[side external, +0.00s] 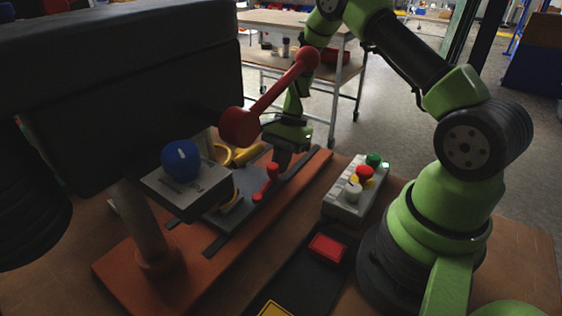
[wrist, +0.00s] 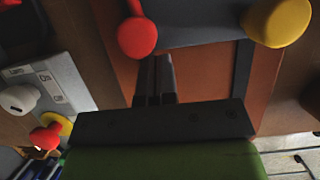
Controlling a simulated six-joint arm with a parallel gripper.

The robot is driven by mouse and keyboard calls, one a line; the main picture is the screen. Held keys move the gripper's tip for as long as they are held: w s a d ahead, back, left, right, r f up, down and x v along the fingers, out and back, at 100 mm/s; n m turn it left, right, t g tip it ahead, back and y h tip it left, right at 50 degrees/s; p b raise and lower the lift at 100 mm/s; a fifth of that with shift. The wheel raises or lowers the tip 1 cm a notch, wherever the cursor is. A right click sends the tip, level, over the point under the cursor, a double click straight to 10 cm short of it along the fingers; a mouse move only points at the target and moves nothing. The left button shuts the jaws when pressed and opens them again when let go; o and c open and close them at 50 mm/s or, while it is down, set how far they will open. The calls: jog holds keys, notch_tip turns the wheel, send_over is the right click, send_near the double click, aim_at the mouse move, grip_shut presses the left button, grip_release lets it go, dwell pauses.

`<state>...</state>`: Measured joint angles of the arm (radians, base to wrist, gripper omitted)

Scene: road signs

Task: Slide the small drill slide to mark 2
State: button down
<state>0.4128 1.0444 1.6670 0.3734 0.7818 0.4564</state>
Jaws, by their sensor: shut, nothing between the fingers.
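The drill slide is a dark grey plate (side external: 247,190) on an orange-brown base (side external: 190,262) in the side view, with a red handle (side external: 266,184) standing on it. My gripper (side external: 282,166) is shut and empty, pointing down beside the red handle, toward the back of the base. In the wrist view the shut fingers (wrist: 155,64) end just below a red knob (wrist: 137,36), close to the dark plate (wrist: 205,22). I cannot tell whether they touch the handle. No number marks are readable along the slide.
A red drill lever (side external: 280,92) hangs close above my gripper. A control box (side external: 350,205) with coloured knobs stands to the right. A yellow knob (wrist: 278,20) shows in the wrist view.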

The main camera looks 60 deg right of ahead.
aim_at(273, 164)
jog(key=shift+a, duration=1.85)
